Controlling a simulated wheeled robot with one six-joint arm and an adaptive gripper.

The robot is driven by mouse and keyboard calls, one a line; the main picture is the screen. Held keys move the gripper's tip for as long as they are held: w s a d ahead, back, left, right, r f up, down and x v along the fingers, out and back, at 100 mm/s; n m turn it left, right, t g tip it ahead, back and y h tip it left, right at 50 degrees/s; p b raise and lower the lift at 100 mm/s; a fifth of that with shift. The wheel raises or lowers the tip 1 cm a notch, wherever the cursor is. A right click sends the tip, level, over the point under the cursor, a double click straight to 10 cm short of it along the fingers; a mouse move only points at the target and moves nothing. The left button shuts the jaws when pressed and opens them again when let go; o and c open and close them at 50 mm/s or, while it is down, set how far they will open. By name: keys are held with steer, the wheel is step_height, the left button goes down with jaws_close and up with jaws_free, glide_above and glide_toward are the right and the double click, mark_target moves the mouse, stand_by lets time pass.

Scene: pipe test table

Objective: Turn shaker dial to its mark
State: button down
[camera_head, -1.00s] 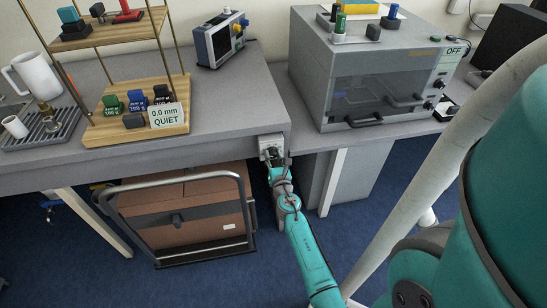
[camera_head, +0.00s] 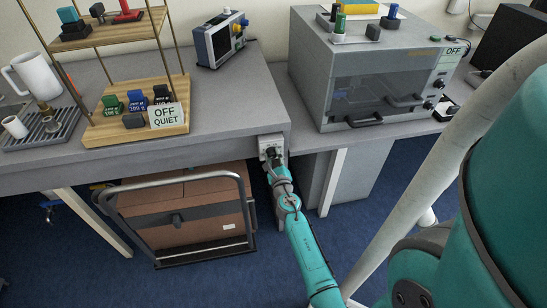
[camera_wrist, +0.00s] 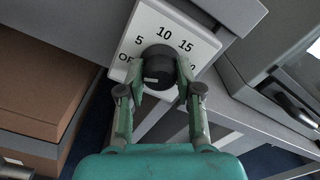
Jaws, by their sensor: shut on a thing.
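The shaker dial (camera_wrist: 158,68) is a black round knob on a white plate (camera_wrist: 196,32) printed OFF, 5, 10, 15 and a partly hidden last number. The plate is fixed to the table's front edge, and it also shows in the head view (camera_head: 270,142). My gripper (camera_wrist: 158,80) is shut on the dial, one finger on each side. A pale line on the knob points toward the left, near OFF. The sign (camera_head: 167,115) on the wooden stand's lower shelf reads OFF QUIET.
The wooden stand (camera_head: 112,133) carries green, blue and black weights. A grey cabinet (camera_head: 390,58) with an OFF label stands right of the dial. A trolley with brown boxes (camera_head: 180,205) is under the table, left of my arm.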

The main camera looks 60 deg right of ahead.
steer(key=shift+f, duration=0.1)
stand_by(0.3)
steer(key=c, duration=0.8)
jaws_free()
steer(key=shift+o, duration=0.2)
steer(key=v, duration=1.2)
steer(key=shift+a, duration=0.1)
